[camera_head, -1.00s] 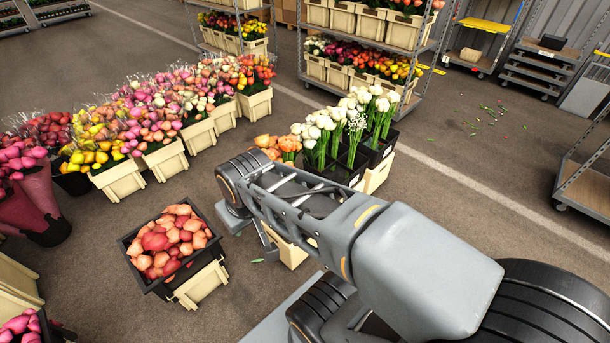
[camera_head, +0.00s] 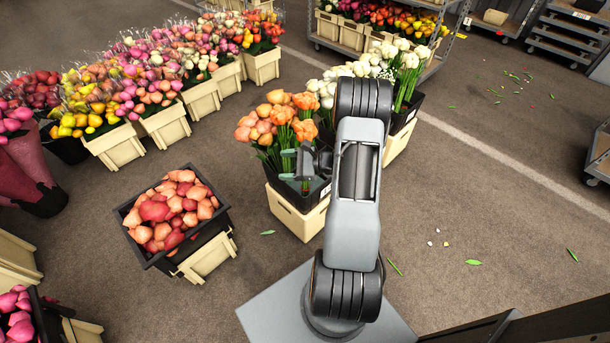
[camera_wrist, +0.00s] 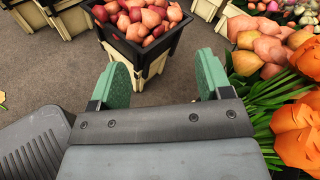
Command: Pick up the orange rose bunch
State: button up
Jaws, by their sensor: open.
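The orange bunch (camera_head: 305,128) stands upright in a black bin on a cream crate (camera_head: 295,220), right of a paler peach bunch (camera_head: 256,132). In the wrist view, orange blooms (camera_wrist: 295,135) and green stems fill the right edge, with peach blooms (camera_wrist: 262,48) beyond. My gripper (camera_head: 287,165) is level with the orange bunch's stems, its green fingertips pointing left. In the wrist view my gripper (camera_wrist: 163,78) is open, with no stems between its fingers; the orange bunch is to the right of them. My arm hides part of the bin's right side.
A black crate of red and peach blooms (camera_head: 168,215) stands to the left. White flowers (camera_head: 400,60) stand behind my arm. A row of mixed bunches (camera_head: 150,90) stands at back left. A shelf cart (camera_head: 450,25) is behind. Floor at right is mostly clear.

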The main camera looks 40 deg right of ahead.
jog(key=s+d+f+m+t+h+b, duration=0.2)
jog(key=d+f+m+t+h, duration=0.35)
jog(key=f, duration=0.45)
jog(key=s+d+f+m+t+h+b, duration=0.2)
jog(key=d+f+m+h, duration=0.3)
jog(key=d+f+m, duration=0.3)
jog(key=w+f+b, duration=0.1)
jog(key=w, duration=1.2)
jog(key=shift+w, duration=0.15)
jog(key=shift+d+n, duration=0.1)
jog(key=shift+n, duration=0.15)
jog(key=shift+c, duration=0.4)
jog(key=c, duration=1.1)
notch_tip(320, 180, up, 10)
jog(key=shift+r+p, duration=0.1)
jog(key=shift+p, duration=0.9)
